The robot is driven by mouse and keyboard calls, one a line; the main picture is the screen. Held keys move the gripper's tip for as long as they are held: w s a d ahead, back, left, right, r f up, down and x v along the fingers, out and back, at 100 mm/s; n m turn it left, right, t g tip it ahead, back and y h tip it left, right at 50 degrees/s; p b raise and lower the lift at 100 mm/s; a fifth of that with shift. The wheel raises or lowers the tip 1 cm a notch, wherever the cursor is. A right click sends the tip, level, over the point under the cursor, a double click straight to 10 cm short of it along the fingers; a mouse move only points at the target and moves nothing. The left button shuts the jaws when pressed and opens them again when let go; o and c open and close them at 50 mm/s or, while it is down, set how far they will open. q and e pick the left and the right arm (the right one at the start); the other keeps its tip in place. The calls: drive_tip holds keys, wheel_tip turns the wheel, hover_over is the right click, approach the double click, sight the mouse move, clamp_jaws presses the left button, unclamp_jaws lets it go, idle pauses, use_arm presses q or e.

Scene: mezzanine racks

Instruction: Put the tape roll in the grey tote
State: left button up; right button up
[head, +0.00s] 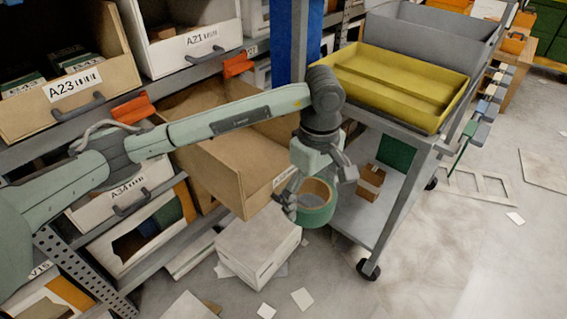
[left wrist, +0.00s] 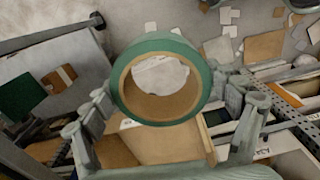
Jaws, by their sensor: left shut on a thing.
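The tape roll (head: 318,216) is a green ring with a tan core. My left gripper (head: 314,188) is shut on it, a finger at each side, and holds it in the air between the shelf bins and the cart. In the left wrist view the tape roll (left wrist: 160,109) sits between the fingers, its open hole facing the camera with the floor showing through. The grey tote (head: 425,32) stands at the back of the cart's top, behind a yellow tote; its inside is only partly seen. My right gripper is not in view.
The yellow tote (head: 385,92) is on the near cart top. The cart's lower shelf (head: 350,222) carries small brown boxes and a green item. An open cardboard bin (head: 235,165) juts from the rack under my arm. A white box (head: 258,248) is below. Papers litter the floor.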

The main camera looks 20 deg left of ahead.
use_arm(q)
drive_tip(key=f+m, duration=0.1)
drive_tip(key=m, duration=0.1)
drive_tip(key=s+f+m, duration=0.1)
drive_tip(key=f+m, duration=0.2)
drive_tip(key=shift+s+d+m, duration=0.3)
drive_tip(key=shift+s+d, duration=0.05)
drive_tip(key=shift+s, duration=0.05)
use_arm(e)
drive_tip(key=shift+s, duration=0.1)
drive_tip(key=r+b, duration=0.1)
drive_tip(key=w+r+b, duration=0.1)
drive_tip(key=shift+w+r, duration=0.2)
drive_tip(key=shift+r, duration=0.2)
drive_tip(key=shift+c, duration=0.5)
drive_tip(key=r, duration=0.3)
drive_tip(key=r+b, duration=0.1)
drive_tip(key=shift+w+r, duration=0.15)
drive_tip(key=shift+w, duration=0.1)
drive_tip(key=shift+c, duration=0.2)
use_arm(q)
drive_tip(key=s+a+f+m, duration=0.2)
drive_tip(key=a+f+m, duration=0.4)
drive_tip(key=a+f, duration=0.3)
drive_tip(key=shift+a+m, duration=0.3)
drive_tip(key=shift+m, duration=0.1)
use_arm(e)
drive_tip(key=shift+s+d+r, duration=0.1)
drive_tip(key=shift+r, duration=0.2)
